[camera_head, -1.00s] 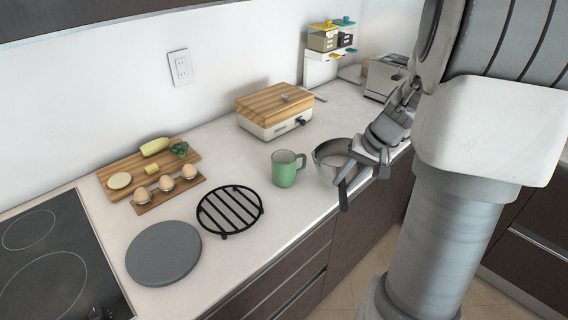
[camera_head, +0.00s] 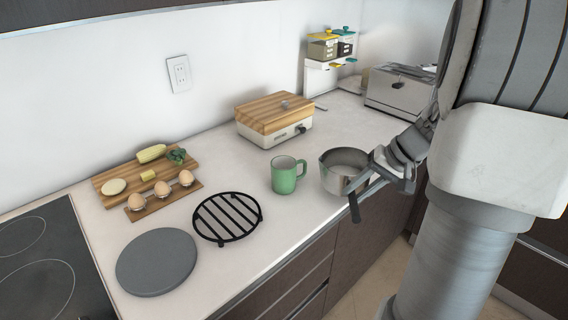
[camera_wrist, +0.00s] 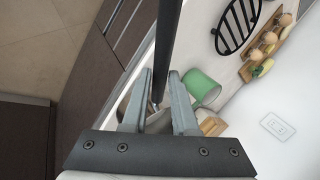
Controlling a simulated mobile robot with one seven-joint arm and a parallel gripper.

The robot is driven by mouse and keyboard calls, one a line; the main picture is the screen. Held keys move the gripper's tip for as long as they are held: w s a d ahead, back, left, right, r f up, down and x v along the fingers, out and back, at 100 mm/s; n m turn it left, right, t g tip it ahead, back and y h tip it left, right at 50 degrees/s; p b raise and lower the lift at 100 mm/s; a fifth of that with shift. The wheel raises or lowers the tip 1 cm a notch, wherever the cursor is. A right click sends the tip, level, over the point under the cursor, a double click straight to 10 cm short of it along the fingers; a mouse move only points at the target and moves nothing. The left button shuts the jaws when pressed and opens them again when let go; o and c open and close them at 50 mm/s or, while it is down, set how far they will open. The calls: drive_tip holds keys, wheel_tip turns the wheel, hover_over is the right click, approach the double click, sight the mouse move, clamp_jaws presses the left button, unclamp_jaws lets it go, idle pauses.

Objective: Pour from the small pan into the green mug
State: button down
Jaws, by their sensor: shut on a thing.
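The small metal pan (camera_head: 336,184) is right of the green mug in the head view, near the counter's front edge. It looks roughly level, its rim apart from the mug. My gripper (camera_head: 372,178) is shut on the pan's dark handle. In the wrist view, the handle runs between the fingers of my gripper (camera_wrist: 158,88), which hide most of the pan. The green mug (camera_head: 284,178) stands upright on the counter, handle toward the pan. It also shows in the wrist view (camera_wrist: 202,86). I cannot tell whether the pan touches the counter.
A black trivet (camera_head: 227,217) and a grey round plate (camera_head: 156,262) lie left of the mug. A wood-topped box (camera_head: 274,115) stands behind it. Boards with food and eggs (camera_head: 160,200) are at the left, a toaster (camera_head: 398,92) at the back right.

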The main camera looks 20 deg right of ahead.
drive_tip(key=shift+r+p, duration=1.75)
drive_tip(key=shift+r, duration=0.85)
drive_tip(key=shift+f, duration=0.1)
